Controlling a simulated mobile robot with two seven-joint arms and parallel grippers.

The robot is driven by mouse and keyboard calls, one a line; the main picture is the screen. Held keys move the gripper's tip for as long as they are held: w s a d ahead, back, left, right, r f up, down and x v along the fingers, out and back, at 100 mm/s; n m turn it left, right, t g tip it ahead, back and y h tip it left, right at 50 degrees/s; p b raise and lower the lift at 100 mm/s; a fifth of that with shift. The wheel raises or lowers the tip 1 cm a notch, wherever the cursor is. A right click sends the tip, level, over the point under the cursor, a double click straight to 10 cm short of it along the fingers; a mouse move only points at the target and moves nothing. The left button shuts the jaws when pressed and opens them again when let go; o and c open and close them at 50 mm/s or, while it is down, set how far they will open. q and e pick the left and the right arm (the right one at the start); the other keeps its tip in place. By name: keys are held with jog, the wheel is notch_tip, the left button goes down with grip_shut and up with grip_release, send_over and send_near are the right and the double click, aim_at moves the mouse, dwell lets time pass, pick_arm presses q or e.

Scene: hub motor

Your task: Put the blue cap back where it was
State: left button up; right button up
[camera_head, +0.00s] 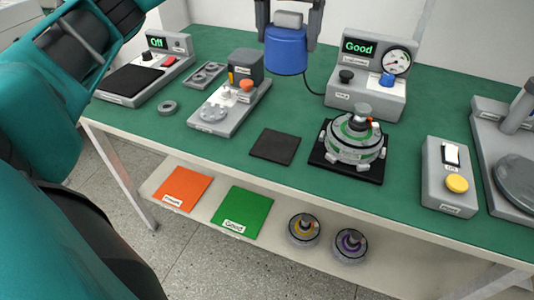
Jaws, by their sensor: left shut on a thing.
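The blue cap (286,55) is at the top middle of the head view, above the green table. My left gripper (289,35) is shut on it, with one finger on either side. The hub motor (352,138) sits on a black mat (335,165) to the right of and nearer than the cap. An empty dark square pad (274,146) lies left of the motor. My right gripper is not in view.
Left stand a device reading "Off" (145,77), a grey ring (167,108) and a grey fixture (230,107). Right are a yellow-button box (450,180) and a grey press-like device (515,150). The lower shelf holds orange (183,189) and green (243,210) mats and two motors (304,229).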

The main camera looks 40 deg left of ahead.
pick_arm(q)
jog(key=shift+s+a+f, duration=0.15)
jog(key=shift+s+a, duration=0.1)
jog(key=shift+a, duration=0.1)
jog(key=shift+s+a+f, duration=0.15)
jog(key=shift+f, duration=0.1)
jog(key=shift+f+b, duration=2.8)
jog(key=shift+f, duration=7)
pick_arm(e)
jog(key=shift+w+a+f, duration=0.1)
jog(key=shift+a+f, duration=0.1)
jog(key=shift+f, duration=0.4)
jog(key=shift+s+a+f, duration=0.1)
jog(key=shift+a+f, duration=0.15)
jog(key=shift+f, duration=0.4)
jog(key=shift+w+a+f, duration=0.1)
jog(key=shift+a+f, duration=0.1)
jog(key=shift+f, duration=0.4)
pick_arm(q)
jog(key=shift+f, duration=0.2)
jog(key=o, duration=0.9)
jog(key=shift+o, duration=0.3)
jog(key=shift+r, duration=0.1)
